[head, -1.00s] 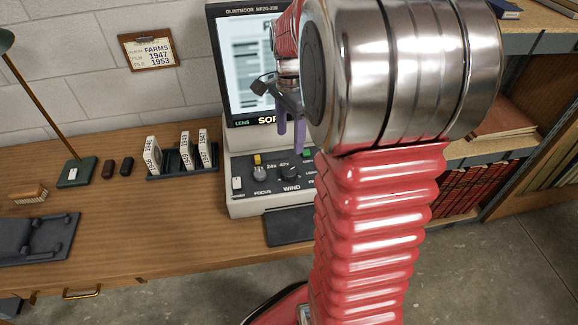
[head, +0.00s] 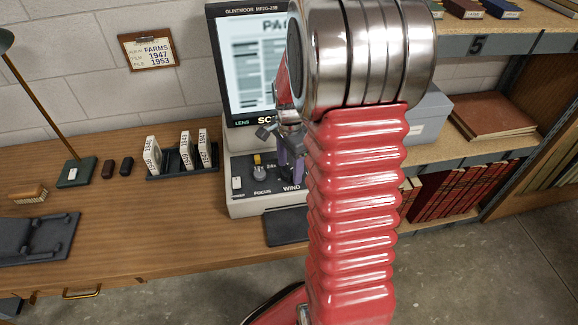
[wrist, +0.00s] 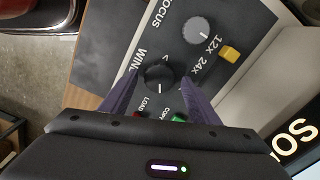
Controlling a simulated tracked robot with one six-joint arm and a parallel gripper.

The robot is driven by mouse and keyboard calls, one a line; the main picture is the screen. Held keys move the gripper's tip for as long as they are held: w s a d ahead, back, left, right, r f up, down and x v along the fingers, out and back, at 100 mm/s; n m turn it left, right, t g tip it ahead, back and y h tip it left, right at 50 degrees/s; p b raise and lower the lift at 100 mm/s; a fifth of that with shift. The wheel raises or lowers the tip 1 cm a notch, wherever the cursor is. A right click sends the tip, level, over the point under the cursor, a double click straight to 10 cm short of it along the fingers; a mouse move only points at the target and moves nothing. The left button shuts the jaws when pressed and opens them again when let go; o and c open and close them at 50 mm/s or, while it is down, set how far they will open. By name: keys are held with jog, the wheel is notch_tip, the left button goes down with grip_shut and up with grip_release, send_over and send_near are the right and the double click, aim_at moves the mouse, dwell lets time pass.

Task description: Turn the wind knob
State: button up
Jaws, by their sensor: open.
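The wind knob (wrist: 160,79) is a round black knob with a white pointer line, beside the printed word WIND on the reader's dark control panel. In the wrist view it sits between the two purple fingers of my gripper (wrist: 159,84). The fingers are open, one on each side of the knob; I cannot tell whether they touch it. In the head view my gripper (head: 290,170) is down at the panel, partly behind my arm, and the knob is hidden. The microfilm reader (head: 236,205) stands on the wooden desk with its screen (head: 250,75) lit.
On the panel are the grey focus knob (wrist: 195,35), a yellow lens switch (wrist: 229,53), a green button (wrist: 180,118) and a red button (wrist: 137,116). Left of the reader stands a rack of film boxes (head: 186,150). Shelves with red books (head: 455,190) are at right.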

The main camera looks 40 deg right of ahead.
jog(key=shift+c, duration=0.3)
jog(key=c, duration=0.9)
jog(key=shift+a, duration=0.15)
jog(key=shift+c, duration=0.5)
jog(key=shift+n, duration=0.4)
jog(key=n, duration=0.5)
jog(key=shift+w+r, duration=0.1)
jog(key=shift+w, duration=0.05)
jog(key=n, duration=0.6)
jog(key=shift+w, duration=0.15)
